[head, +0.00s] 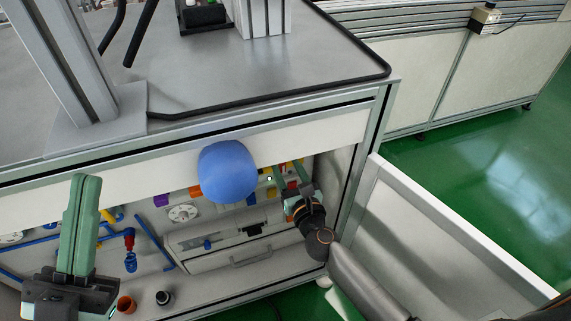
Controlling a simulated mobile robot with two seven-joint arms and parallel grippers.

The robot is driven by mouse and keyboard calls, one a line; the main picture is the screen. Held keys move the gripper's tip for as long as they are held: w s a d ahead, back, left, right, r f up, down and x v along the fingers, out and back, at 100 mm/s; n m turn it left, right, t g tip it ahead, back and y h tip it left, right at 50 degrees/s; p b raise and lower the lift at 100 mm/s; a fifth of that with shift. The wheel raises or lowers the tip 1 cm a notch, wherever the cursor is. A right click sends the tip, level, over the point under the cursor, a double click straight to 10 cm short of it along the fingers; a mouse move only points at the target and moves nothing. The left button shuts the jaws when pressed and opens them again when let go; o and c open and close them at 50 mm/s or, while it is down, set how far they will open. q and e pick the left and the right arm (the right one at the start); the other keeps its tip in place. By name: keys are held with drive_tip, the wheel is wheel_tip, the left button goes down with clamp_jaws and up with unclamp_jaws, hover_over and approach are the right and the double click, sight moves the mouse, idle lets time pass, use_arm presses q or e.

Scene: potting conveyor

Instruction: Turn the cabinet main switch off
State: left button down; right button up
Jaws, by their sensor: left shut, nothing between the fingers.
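The open cabinet (205,265) under the worktop holds a panel with pneumatic and electrical parts. I cannot tell which part is the main switch; small yellow, red and orange parts sit near my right gripper, partly hidden by it. My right gripper (288,176) reaches into the cabinet from the right, its two green fingers apart near these parts. Whether it touches any of them is not clear. My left gripper (83,178) is at the lower left in front of the cabinet, fingers together, pointing up and empty.
A blue rounded object (227,172) hides part of the panel. A white door or panel (440,235) stands out at the right of the opening. A drawer (235,257) is below. A metal post (75,60) stands on the worktop (230,75). Green floor is free at right.

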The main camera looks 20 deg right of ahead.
drive_tip(key=shift+w, duration=0.15)
clamp_jaws()
idle(0.4)
